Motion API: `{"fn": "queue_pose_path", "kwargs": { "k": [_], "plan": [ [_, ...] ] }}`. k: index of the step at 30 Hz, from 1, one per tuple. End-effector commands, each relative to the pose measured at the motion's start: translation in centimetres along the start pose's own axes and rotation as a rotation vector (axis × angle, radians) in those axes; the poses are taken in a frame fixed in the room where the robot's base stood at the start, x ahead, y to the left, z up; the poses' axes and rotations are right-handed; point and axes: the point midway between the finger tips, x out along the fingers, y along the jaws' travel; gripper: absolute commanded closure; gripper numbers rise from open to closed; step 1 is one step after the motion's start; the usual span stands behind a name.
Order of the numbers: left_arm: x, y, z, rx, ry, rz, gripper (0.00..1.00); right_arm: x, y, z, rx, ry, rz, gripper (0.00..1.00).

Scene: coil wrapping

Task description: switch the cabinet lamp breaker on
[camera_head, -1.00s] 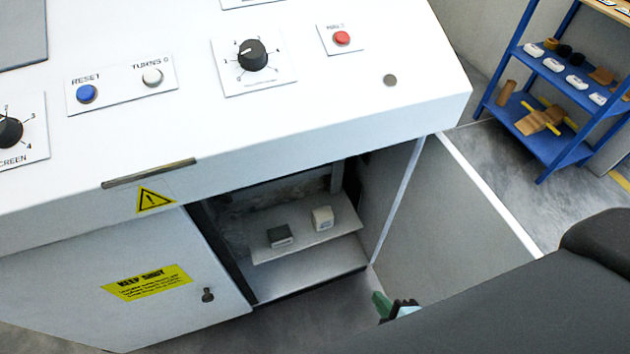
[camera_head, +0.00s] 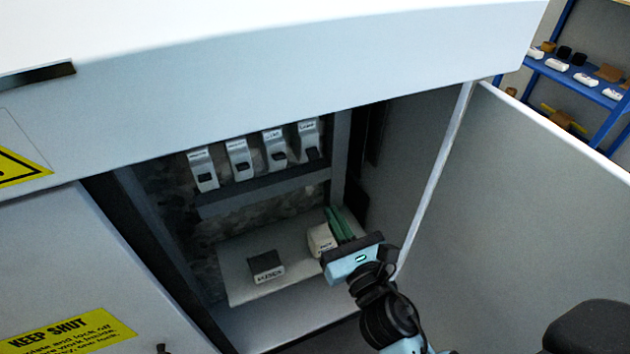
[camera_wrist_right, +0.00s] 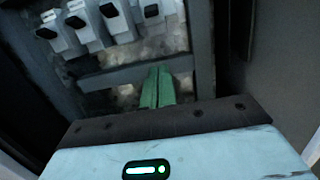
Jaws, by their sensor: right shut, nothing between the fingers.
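A row of several white breakers with dark toggles hangs on a rail inside the open cabinet; the rightmost breaker (camera_head: 308,138) and the leftmost breaker (camera_head: 203,170) show in the head view. Their labels are too small to read surely. The breakers (camera_wrist_right: 105,20) also show at the top left of the right wrist view. My right gripper (camera_head: 335,212) is inside the cabinet opening, below the rail and over the lower shelf. Its green fingers (camera_wrist_right: 157,72) are shut together with nothing between them. They are apart from the breakers. My left gripper is out of view.
The lower shelf (camera_head: 240,285) holds a dark-topped block (camera_head: 266,266) and a white block (camera_head: 321,239) beside my gripper. The open cabinet door (camera_head: 530,200) stands to the right. The left door (camera_head: 60,260) bears a yellow sign. A blue rack (camera_head: 575,75) is far right.

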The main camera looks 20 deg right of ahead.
Motion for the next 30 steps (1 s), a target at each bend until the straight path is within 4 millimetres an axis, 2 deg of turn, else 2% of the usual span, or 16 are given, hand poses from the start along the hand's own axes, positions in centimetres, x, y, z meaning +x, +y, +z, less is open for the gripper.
{"fn": "queue_pose_path", "kwargs": {
  "k": [10,14,30],
  "plan": [
    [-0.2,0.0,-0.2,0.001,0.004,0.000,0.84,0.1,0.0,0.1,-0.006,-0.003,0.000,1.00],
    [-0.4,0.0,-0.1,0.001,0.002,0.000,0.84,0.8,0.0,0.2,-0.006,-0.005,0.001,1.00],
    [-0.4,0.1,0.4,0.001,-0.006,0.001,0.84,9.3,0.0,0.1,-0.005,-0.003,0.001,1.00]
  ]
}}
